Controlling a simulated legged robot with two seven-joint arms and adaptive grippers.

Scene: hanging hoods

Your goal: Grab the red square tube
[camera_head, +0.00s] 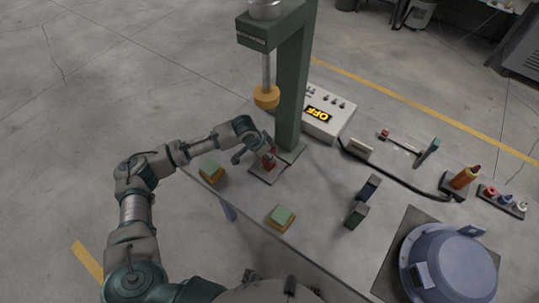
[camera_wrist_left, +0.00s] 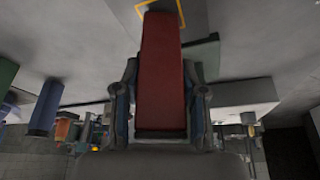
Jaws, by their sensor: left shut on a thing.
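The red square tube (camera_head: 269,161) is at the base of the green press, partly hidden by my left gripper (camera_head: 262,147) in the head view. In the left wrist view the red tube (camera_wrist_left: 160,75) is large and sits between the two fingers of my left gripper (camera_wrist_left: 160,105), which is shut on it. In the head view the tube is over the press base plate (camera_head: 263,178); whether it touches the plate I cannot tell. My right gripper is not in view.
Dark blocks (camera_head: 357,215) and a blue round machine (camera_head: 450,262) are at right.

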